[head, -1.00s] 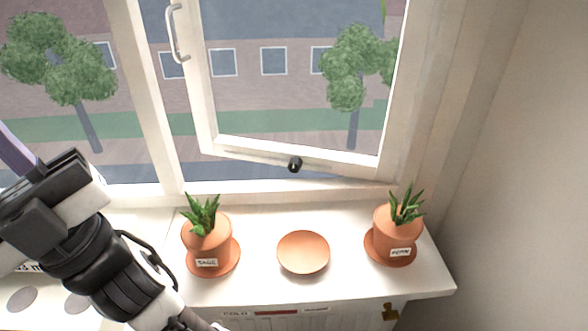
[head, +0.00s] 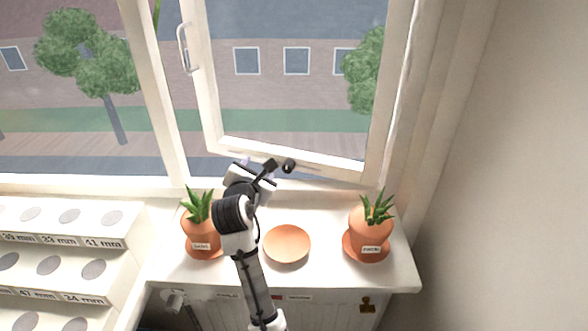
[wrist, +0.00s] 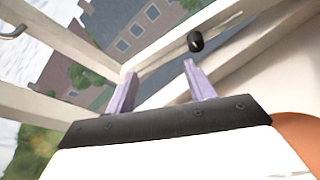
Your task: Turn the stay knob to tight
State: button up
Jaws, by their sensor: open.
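The stay knob (head: 289,165) is a small black knob on the lower rail of the window sash (head: 300,154), which stands ajar. It also shows in the wrist view as a dark rounded knob (wrist: 195,41), beyond and a little right of my fingertips. My gripper (head: 262,165) is just left of the knob in the head view, and its fingers are partly hidden there. In the wrist view my gripper (wrist: 158,72) has two pale purple fingers spread apart, with nothing between them. The knob is clear of both fingers.
Below my arm on the sill stand a left potted plant (head: 200,228), an empty terracotta saucer (head: 287,245) and a right potted plant (head: 370,225). A stepped rack with labelled round holes (head: 60,240) is at left. A white window handle (head: 184,48) is above.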

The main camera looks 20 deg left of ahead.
aim_at(287, 169)
jog(key=d+f+n+g+h, duration=0.1)
jog(key=d+f+h, duration=0.1)
jog(key=d+f, duration=0.2)
jog(key=shift+n, duration=0.3)
jog(key=p+x, duration=0.3)
jog(key=x, duration=1.1)
jog(key=shift+w, duration=0.2)
jog(key=c, duration=1)
